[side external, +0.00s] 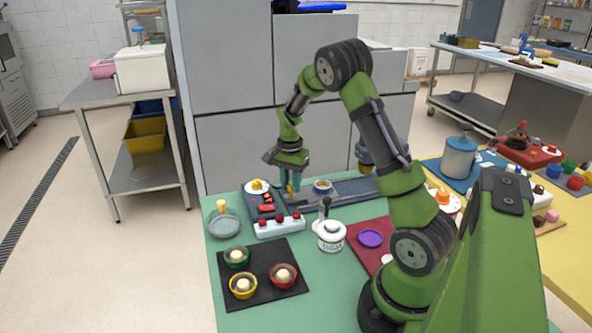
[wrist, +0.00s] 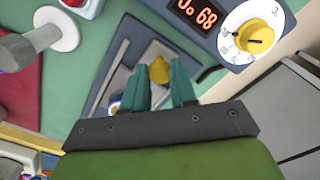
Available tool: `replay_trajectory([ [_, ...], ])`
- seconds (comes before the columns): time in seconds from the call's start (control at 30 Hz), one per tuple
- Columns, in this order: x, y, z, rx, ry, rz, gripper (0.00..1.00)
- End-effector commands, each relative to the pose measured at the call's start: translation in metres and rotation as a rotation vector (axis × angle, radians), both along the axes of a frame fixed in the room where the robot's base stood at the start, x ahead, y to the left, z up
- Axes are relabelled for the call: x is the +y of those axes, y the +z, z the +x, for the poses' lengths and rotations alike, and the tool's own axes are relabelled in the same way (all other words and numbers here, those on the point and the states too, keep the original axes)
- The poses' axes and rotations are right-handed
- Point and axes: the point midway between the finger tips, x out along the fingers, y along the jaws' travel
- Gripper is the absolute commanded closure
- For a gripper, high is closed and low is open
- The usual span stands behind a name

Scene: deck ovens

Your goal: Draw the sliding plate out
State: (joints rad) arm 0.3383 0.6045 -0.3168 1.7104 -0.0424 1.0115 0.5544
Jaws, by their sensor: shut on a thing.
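The sliding plate (side external: 345,197) is a flat grey piece in a long dark frame on the green table. It also shows as a grey panel in the wrist view (wrist: 133,62). A yellow knob (wrist: 158,70) stands at its end. My gripper (side external: 290,187) points down there, and its teal fingers (wrist: 163,88) are closed around the knob, one on each side. A cup with a blue rim (side external: 322,186) stands on or beside the plate; in the wrist view it is partly hidden by a finger. The fingers hide the knob's sides.
A control box (side external: 265,207) with a white dial and red display (wrist: 197,12) stands beside the frame. A white block with red buttons (side external: 280,226), a sugar jar (side external: 330,236) and a black mat (side external: 258,293) with several bowls are nearer. Grey cabinets stand behind.

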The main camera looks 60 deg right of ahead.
Motion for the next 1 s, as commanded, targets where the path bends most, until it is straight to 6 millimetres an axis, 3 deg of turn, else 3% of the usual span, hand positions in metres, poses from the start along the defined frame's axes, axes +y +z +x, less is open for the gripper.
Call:
replay_trajectory([
  [0.1,0.005,0.001,0.006,-0.012,0.010,0.004,1.00],
  [0.13,0.005,0.001,0.007,-0.013,0.010,0.005,0.70],
  [0.3,0.004,0.001,0.005,-0.010,0.009,0.004,0.47],
  [0.67,0.003,0.006,0.004,-0.008,0.006,0.003,0.47],
  [0.83,0.002,0.033,0.004,-0.012,0.005,0.001,0.47],
  [1.0,0.003,0.075,0.005,-0.014,0.008,0.000,0.47],
])
